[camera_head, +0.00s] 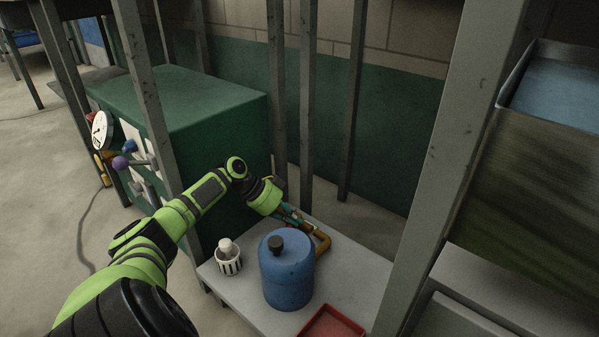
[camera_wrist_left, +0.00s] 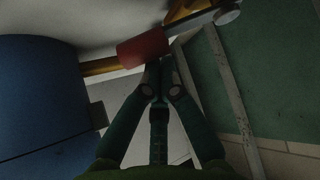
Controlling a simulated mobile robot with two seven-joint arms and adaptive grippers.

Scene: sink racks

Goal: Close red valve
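The red valve part (camera_wrist_left: 143,48) shows in the left wrist view as a short red block on a brass pipe (camera_wrist_left: 100,66). My left gripper (camera_wrist_left: 161,68) has its fingertips close together, just below the right end of the red part. Whether they touch it I cannot tell; nothing shows between them. In the head view my left gripper (camera_head: 290,213) reaches down behind the blue container, beside the brass pipe (camera_head: 321,241). The red part is not clearly visible there. My right gripper is in neither view.
A blue container (camera_head: 287,274) with a black cap stands on the pale shelf (camera_head: 352,285), close to the gripper. Metal posts (camera_head: 308,110) and a green cabinet (camera_head: 205,105) flank the arm.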

